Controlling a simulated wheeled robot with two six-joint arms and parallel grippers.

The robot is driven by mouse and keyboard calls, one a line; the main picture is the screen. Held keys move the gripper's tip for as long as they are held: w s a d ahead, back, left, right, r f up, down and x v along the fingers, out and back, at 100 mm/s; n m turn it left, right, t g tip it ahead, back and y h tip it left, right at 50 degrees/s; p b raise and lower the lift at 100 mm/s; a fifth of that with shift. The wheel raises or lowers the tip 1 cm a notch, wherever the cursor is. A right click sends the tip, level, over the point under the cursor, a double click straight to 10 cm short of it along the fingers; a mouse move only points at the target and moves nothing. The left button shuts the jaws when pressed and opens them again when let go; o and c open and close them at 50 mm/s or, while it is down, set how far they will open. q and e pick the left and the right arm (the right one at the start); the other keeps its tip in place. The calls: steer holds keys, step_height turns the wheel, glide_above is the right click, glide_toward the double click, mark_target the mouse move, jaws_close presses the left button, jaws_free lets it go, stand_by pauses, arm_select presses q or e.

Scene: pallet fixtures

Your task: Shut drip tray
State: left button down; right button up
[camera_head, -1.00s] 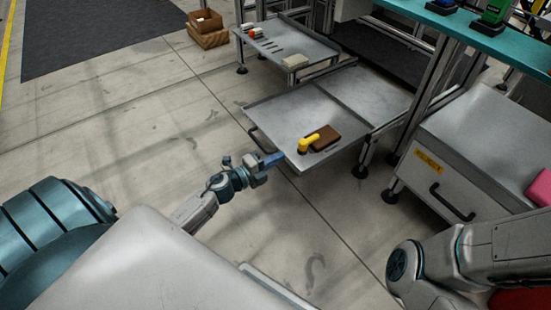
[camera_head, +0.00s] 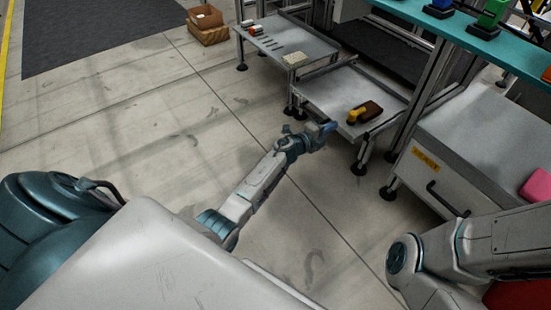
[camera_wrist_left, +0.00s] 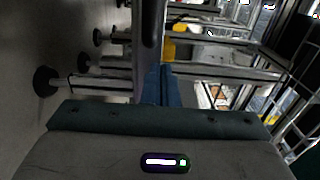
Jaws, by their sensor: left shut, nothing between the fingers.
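The drip tray (camera_head: 325,92) is a shallow grey metal tray, sitting partly out from under the workbench frame. A yellow-handled tool (camera_head: 357,115) and a brown block (camera_head: 371,108) lie on it near its front right corner. My left gripper (camera_head: 328,128) is shut and empty, with its blue fingertips at the tray's front edge; whether they touch it I cannot tell. The blue fingers (camera_wrist_left: 160,85) also show in the left wrist view, beside a grey upright edge. My right arm shows at the lower right, but its gripper is out of view.
A grey side shelf (camera_head: 285,38) with small parts and a pale block (camera_head: 294,60) stands to the left of the tray. Aluminium legs with black feet flank the tray. A grey drawer unit (camera_head: 480,140) stands on the right.

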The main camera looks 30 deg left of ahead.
mark_target(342, 125)
arm_select(q)
steer(key=b+x, duration=0.2)
steer(key=x, duration=0.3)
steer(key=shift+w+d, duration=0.15)
steer(key=shift+w, duration=0.2)
steer(key=shift+w+r, duration=0.15)
steer(key=shift+r, duration=0.15)
